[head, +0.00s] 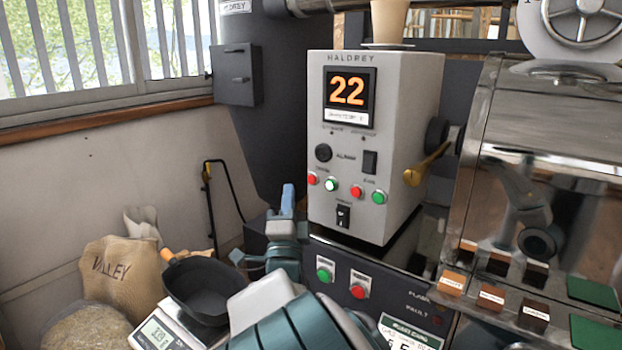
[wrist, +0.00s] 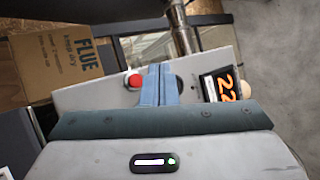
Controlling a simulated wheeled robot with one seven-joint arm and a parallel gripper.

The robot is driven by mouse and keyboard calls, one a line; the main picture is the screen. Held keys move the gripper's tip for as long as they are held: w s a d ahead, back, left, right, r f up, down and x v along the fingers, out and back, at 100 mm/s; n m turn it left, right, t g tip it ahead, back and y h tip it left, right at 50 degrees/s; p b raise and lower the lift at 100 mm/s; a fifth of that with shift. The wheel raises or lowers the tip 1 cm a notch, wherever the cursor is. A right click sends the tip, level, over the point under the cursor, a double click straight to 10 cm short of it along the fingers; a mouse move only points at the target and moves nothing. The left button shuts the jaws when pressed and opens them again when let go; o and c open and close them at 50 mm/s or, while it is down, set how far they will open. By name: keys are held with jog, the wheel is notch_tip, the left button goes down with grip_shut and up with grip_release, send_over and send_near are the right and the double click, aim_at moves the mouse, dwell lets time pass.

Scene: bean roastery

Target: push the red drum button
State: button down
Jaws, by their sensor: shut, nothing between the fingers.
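The pale grey control box (head: 345,130) shows "22" on its display. On its face are a left pair, a red button (head: 312,178) and a green button (head: 331,185), and a right pair, a red button (head: 356,191) and a green button (head: 379,197). Their labels are too small to read, so I cannot tell which is the drum pair. My gripper (head: 288,188) is shut and empty, its blue fingers left of the box's lower face. In the wrist view one red button (wrist: 134,81) shows just left of the fingertips (wrist: 161,70), apart from them.
Below the box, a dark panel carries another green button (head: 325,274) and red button (head: 360,285). A black pan (head: 205,288) on a scale (head: 165,330) and a sack (head: 122,278) stand left. The metal roaster (head: 560,150) stands right. A brown "FLUE" package (wrist: 55,60) shows in the wrist view.

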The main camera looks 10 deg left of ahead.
aim_at(312, 179)
jog(key=shift+w+d+b, duration=0.3)
jog(key=shift+w, duration=0.4)
jog(key=shift+w+d+b, duration=0.25)
jog(key=shift+w+d, duration=0.05)
jog(key=shift+w, duration=0.45)
jog(key=shift+w+d+b, duration=0.3)
jog(key=shift+w, duration=0.4)
jog(key=shift+w+f+b, duration=0.1)
jog(key=shift+w+b, duration=0.05)
jog(key=shift+b, duration=0.2)
jog(key=shift+w+d+b, duration=0.15)
jog(key=shift+w+b, duration=0.05)
jog(key=shift+b, duration=0.15)
